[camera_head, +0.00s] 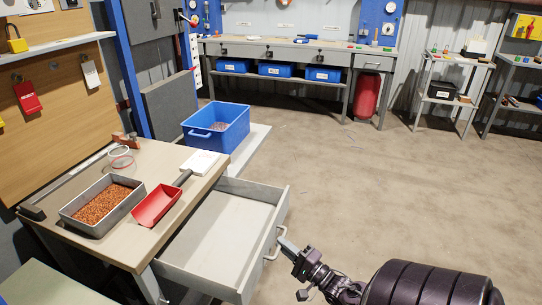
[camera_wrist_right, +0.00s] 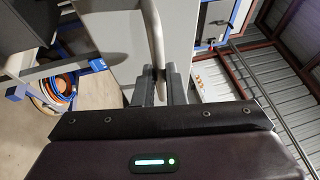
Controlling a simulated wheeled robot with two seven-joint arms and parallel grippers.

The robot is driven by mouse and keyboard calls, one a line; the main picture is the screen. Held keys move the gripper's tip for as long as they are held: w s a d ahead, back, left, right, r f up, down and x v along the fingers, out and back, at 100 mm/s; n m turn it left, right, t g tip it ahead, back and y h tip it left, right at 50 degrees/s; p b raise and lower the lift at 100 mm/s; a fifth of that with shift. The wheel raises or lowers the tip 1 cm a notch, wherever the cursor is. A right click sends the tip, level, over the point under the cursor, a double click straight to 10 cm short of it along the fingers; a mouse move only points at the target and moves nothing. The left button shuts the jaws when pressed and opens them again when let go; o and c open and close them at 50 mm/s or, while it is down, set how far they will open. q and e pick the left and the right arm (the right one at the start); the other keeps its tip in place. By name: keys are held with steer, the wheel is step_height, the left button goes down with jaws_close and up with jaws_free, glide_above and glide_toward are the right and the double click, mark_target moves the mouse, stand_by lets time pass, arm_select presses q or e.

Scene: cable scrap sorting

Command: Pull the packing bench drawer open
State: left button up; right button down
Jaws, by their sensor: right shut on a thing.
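The packing bench (camera_head: 150,165) stands at the left in the head view. Its grey drawer (camera_head: 222,235) is pulled well out to the right, and its inside looks empty. The drawer's bar handle (camera_head: 275,243) is on its front face. My right gripper (camera_head: 284,246) is at the handle, shut on it. In the right wrist view the handle (camera_wrist_right: 155,40) runs between the two fingers (camera_wrist_right: 161,85), with the pale drawer front (camera_wrist_right: 180,35) behind it. My left gripper is not in view.
On the bench top are a tray of copper granules (camera_head: 72,211), a red scoop (camera_head: 155,206) and a white paper (camera_head: 200,163). A blue crate (camera_head: 232,125) stands behind the bench. A long workbench (camera_head: 290,50) is at the back. The floor right of the drawer is clear.

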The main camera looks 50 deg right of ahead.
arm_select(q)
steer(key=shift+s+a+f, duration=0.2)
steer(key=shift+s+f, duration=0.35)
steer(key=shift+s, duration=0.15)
arm_select(e)
steer(key=shift+s+d, duration=0.2)
steer(key=shift+s, duration=0.35)
steer(key=shift+s+d, duration=0.15)
steer(key=shift+s, duration=0.35)
steer(key=c, duration=1.5)
jaws_free()
steer(key=s, duration=0.2)
steer(key=s+f, duration=0.1)
steer(key=s, duration=0.4)
steer(key=shift+s+f, duration=0.2)
steer(key=shift+s, duration=0.15)
